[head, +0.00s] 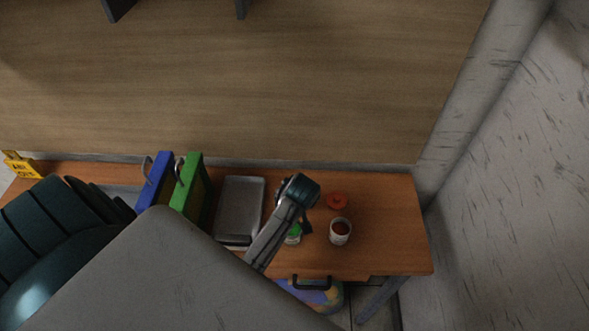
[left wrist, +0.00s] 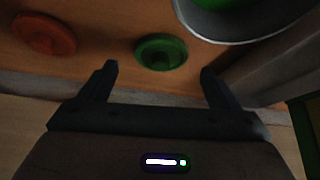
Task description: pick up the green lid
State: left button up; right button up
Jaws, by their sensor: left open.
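The green lid (left wrist: 161,52) is a round disc with a raised knob, lying flat on the wooden table. In the left wrist view it sits between and just beyond the fingertips of my left gripper (left wrist: 158,69). The gripper is open and empty, with a finger on each side. In the head view my left forearm covers the lid, and only a dark part of the gripper (head: 306,226) shows beside the arm. My right gripper is in neither view.
A red lid (head: 337,201) and a white jar with red contents (head: 340,232) stand to the right. A jar with green contents (head: 293,238) is partly hidden by my arm. A wall backs the table.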

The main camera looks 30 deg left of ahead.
pick_arm(q)
jog(key=shift+x, duration=0.95)
jog(key=c, duration=1)
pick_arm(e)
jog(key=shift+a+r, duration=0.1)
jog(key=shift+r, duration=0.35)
